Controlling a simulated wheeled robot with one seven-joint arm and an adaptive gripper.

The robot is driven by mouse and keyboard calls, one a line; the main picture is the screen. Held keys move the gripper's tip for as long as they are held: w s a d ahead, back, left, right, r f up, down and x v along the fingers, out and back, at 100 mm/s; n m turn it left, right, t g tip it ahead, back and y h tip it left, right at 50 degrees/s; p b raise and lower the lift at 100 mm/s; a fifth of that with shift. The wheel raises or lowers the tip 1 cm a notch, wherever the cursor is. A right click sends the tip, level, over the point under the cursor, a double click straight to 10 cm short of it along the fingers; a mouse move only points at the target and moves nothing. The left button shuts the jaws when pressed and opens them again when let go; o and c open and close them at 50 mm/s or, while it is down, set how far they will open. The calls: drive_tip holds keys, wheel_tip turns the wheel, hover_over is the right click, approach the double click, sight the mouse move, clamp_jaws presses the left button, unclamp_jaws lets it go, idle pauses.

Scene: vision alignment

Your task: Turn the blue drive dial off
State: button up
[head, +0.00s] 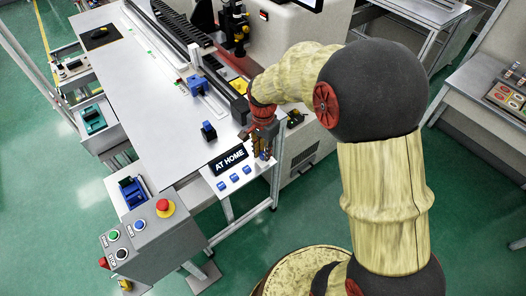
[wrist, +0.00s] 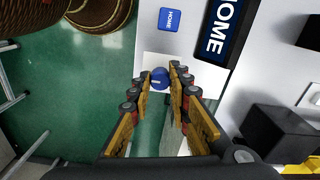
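The blue drive dial (wrist: 160,78) is a small round knob with a faint pale mark, on a white panel plate. In the wrist view it sits between the two fingertips of my gripper (wrist: 160,75). The fingers are spread apart with a gap around the dial; whether either tip touches it I cannot tell. In the head view my gripper (head: 263,147) points down at the right end of the panel, and the dial is mostly hidden there.
A black display (head: 229,158) reading "AT HOME" stands behind several blue buttons (head: 234,177) on the panel. A blue HOME button (wrist: 169,19) lies close to the dial. A grey control box (head: 150,235) with a red emergency button (head: 165,207) stands at the front left.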

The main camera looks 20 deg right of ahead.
clamp_jaws()
drive_tip(key=shift+r+n, duration=0.1)
drive_tip(key=shift+n, duration=0.3)
drive_tip(key=n+p, duration=0.2)
drive_tip(key=n, duration=0.1)
drive_tip(key=shift+n, duration=0.3)
drive_tip(key=n+p, duration=0.1)
drive_tip(key=n, duration=0.3)
drive_tip(key=shift+n, duration=0.3)
drive_tip(key=n+p, duration=0.1)
drive_tip(key=n, duration=0.3)
drive_tip(key=shift+n, duration=0.3)
drive_tip(key=shift+w+n+p, duration=0.1)
drive_tip(key=shift+n+p, duration=0.5)
drive_tip(key=shift+n, duration=1.6)
drive_tip(key=o, duration=0.6)
unclamp_jaws()
